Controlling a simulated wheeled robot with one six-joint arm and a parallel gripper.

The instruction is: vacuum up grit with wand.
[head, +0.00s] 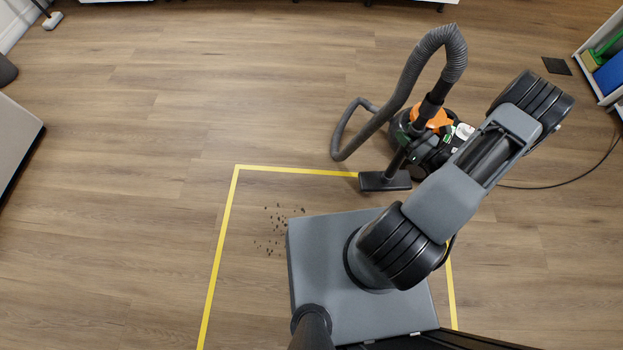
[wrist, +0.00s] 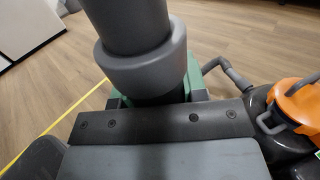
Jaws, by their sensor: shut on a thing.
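The wand (head: 396,160) stands steeply tilted, with its flat black floor nozzle (head: 385,181) at the far yellow line. I cannot tell if the nozzle touches the floor. My gripper (head: 427,150) is shut on the upper wand, partly hidden by my arm. A grey ribbed hose (head: 404,85) loops up from the wand and back down. The wand's thick grey collar (wrist: 145,68) fills the upper middle of the wrist view. Dark grit (head: 274,230) lies scattered on the floor left of my base, well left of the nozzle. The black and orange vacuum (head: 436,117) stands behind the wand.
Yellow tape (head: 219,245) marks an area around my base. A black cord (head: 560,184) runs right from the vacuum. A shelf (head: 603,60) stands at the far right, a pale furniture piece (head: 15,140) at the left. The floor beyond the grit is clear.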

